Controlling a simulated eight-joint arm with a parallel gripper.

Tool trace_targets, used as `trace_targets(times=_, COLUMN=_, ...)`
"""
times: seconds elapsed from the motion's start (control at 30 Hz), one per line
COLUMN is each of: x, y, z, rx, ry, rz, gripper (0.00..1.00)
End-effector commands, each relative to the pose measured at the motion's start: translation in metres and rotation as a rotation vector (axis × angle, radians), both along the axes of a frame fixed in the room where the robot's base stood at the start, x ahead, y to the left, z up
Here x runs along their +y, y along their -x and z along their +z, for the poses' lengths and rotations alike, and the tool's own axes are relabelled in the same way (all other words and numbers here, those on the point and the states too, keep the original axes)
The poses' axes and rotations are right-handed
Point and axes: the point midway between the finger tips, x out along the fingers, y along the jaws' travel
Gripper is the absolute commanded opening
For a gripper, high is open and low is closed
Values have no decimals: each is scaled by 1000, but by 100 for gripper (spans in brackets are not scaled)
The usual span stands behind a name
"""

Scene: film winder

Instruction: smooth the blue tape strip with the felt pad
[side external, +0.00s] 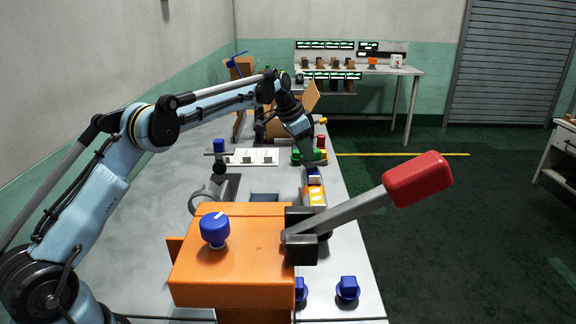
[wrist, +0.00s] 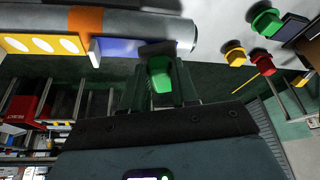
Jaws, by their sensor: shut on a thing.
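In the wrist view, my gripper (wrist: 160,88) is shut on the green grip (wrist: 160,72) of a dark felt pad (wrist: 157,49). The pad lies at the right end of the blue tape strip (wrist: 121,48), overlapping it in the picture; whether it presses on the strip I cannot tell. The strip runs beside a pale grey cylinder, right of an orange band. In the side view, my gripper (side external: 309,146) is at the far part of the bench, just beyond the blue strip (side external: 313,173); the pad is hard to make out there.
A yellow strip with white ovals (wrist: 45,44) adjoins the orange band (wrist: 85,20). Green (wrist: 265,20), yellow (wrist: 235,56) and red (wrist: 262,64) knobs stand to the right. In the side view, an orange box (side external: 235,255) with a red-handled lever (side external: 417,179) fills the foreground.

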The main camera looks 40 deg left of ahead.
Motion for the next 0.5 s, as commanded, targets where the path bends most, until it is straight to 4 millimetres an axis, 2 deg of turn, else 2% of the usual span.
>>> trace_targets(times=0.5, x=0, y=0, z=38, rx=0, ry=0, rz=0, gripper=0)
